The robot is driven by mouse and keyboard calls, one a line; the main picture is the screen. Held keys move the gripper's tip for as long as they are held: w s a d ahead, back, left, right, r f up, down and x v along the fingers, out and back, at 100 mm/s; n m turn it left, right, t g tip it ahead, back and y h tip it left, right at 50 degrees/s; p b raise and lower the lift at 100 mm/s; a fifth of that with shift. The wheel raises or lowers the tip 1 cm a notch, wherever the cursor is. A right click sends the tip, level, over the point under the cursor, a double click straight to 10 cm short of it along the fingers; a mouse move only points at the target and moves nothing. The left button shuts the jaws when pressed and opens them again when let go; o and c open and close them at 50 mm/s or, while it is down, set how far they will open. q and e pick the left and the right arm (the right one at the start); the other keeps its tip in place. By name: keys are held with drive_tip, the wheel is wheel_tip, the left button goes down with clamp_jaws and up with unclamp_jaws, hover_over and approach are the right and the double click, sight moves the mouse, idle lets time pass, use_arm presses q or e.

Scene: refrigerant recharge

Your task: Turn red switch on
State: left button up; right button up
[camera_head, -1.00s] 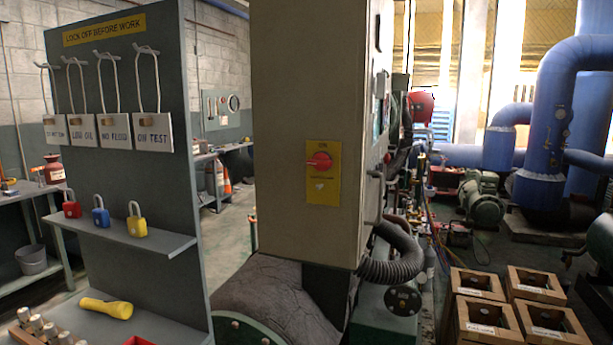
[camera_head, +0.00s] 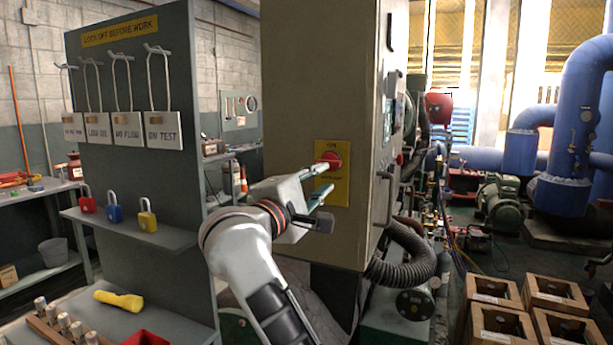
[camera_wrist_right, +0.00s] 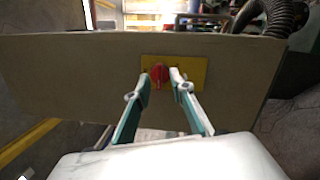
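The red switch (camera_head: 329,160) is a round red knob on a yellow plate (camera_head: 338,195) on the front of the grey cabinet. It also shows in the right wrist view (camera_wrist_right: 158,74), between and beyond the fingertips. My right gripper (camera_head: 325,181) is in front of the plate, its fingers apart and pointing at the cabinet. In the right wrist view my right gripper (camera_wrist_right: 160,80) is open, one finger on each side of the knob. I cannot tell whether a finger touches it. In the head view one finger partly covers the knob. My left gripper is not in view.
A lockout board (camera_head: 130,75) with hanging tags stands at left. Its shelf (camera_head: 165,237) holds red, blue and yellow padlocks; a yellow flashlight (camera_head: 118,300) lies below. A corrugated hose (camera_head: 405,262) curves from the cabinet's right side. Open boxes (camera_head: 497,290) stand on the floor at right.

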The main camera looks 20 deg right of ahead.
drive_tip(key=w+d+r+m+y, duration=0.1)
drive_tip(key=w+d+y, duration=0.1)
drive_tip(key=w+d, duration=0.2)
drive_tip(key=w, duration=0.3)
drive_tip(key=shift+w+d+r+t, duration=0.2)
drive_tip(key=shift+d+t, duration=0.1)
drive_tip(key=shift+t, duration=0.1)
drive_tip(key=shift+f, duration=0.1)
clamp_jaws()
use_arm(q)
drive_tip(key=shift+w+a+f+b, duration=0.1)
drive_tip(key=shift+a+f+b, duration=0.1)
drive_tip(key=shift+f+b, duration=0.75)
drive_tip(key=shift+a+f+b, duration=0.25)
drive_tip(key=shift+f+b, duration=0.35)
drive_tip(key=shift+b, duration=0.65)
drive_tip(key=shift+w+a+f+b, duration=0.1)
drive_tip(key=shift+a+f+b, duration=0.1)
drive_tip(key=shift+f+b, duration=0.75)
use_arm(e)
drive_tip(key=shift+w+a+f+m, duration=0.1)
drive_tip(key=shift+m, duration=1.15)
drive_tip(key=shift+f+m, duration=0.1)
drive_tip(key=shift+m, duration=1.15)
